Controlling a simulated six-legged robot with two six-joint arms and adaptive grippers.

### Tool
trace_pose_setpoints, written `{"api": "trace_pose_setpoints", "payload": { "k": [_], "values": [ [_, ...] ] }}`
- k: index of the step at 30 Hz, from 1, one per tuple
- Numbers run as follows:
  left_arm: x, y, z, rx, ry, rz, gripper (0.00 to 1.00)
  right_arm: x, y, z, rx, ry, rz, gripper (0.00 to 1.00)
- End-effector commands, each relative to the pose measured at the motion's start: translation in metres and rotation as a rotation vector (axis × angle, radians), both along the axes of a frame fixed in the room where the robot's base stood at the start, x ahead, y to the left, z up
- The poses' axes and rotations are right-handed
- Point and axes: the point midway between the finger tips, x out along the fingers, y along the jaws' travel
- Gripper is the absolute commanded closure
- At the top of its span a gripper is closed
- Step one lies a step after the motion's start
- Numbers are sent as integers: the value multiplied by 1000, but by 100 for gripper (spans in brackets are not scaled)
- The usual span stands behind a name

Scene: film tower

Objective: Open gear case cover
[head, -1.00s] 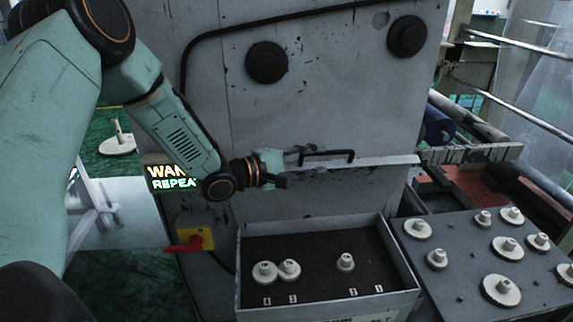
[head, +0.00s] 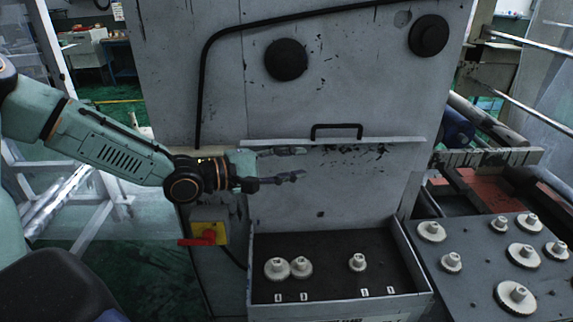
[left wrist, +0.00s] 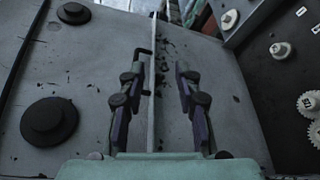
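The gear case (head: 432,277) is an open grey tray with a dark inside and several pale gears, such as one gear (head: 357,262). Above it, what looks like the cover is a flat grey panel (head: 345,190) with a pale top edge strip and a black handle (head: 337,131). My left gripper (head: 303,163) points right in front of this panel, below the strip's left half in the head view. Its fingers are apart and empty. In the left wrist view the open fingers (left wrist: 157,82) stand either side of the pale strip; contact is not visible. My right gripper is not in view.
A grey table (head: 455,290) with several loose gears stands right of the case. A yellow and red switch (head: 208,233) is on the machine's left side. Two black knobs, one of them the left knob (head: 286,60), stick out above the handle. Rollers lie at the right.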

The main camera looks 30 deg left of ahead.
Motion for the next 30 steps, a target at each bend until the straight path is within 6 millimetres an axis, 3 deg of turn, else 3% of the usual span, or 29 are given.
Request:
{"api": "trace_pose_setpoints", "payload": {
  "k": [22, 30],
  "values": [
    [-11, 5, 1, 1, -4, 0, 66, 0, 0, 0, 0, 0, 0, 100],
    [-4, -4, 26, 61, -39, -37, 89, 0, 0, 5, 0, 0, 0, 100]
  ]
}}
